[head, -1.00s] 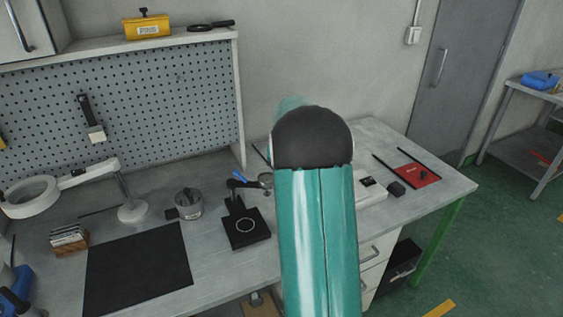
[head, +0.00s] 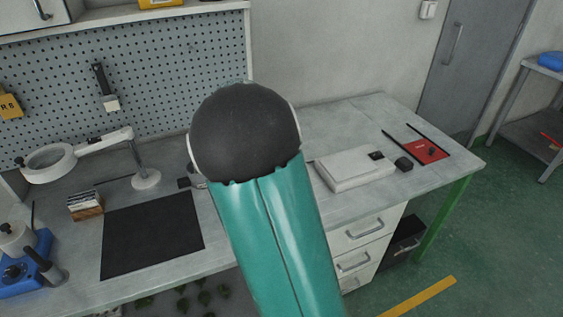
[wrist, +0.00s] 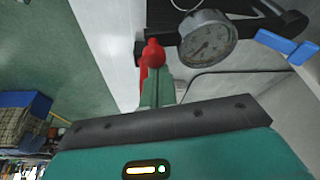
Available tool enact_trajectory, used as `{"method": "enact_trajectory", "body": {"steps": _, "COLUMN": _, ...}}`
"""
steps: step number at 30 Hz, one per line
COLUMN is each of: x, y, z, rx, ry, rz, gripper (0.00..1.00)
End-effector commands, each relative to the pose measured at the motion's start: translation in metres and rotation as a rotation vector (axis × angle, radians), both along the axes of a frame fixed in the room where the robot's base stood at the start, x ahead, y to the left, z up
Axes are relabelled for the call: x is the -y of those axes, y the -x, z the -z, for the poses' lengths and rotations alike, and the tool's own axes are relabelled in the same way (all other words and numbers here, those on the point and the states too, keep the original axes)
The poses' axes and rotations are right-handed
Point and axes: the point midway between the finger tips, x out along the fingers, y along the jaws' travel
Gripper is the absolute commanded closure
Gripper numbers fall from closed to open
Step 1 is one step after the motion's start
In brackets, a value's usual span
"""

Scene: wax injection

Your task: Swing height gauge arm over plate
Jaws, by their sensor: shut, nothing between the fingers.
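In the wrist view I see a round dial (wrist: 205,38) with a pale face, on a black arm (wrist: 262,27) of the height gauge. My gripper (wrist: 153,52) shows as red tips close together, shut and empty, just left of the dial. I cannot tell whether the tips touch the gauge. In the head view my arm hides the gauge, its plate and my gripper.
A blue piece (wrist: 288,45) lies right of the dial in the wrist view.

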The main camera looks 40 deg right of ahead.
Motion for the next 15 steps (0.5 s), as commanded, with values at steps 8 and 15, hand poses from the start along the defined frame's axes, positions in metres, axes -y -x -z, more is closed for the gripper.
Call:
{"method": "enact_trajectory", "body": {"steps": 8, "x": -0.025, "y": -0.002, "z": 0.000, "rx": 0.001, "ry": 0.000, "rz": 0.046, "gripper": 1.00}}
{"method": "enact_trajectory", "body": {"steps": 15, "x": -0.032, "y": -0.003, "z": 0.000, "rx": 0.000, "ry": 0.000, "rz": 0.045, "gripper": 1.00}}
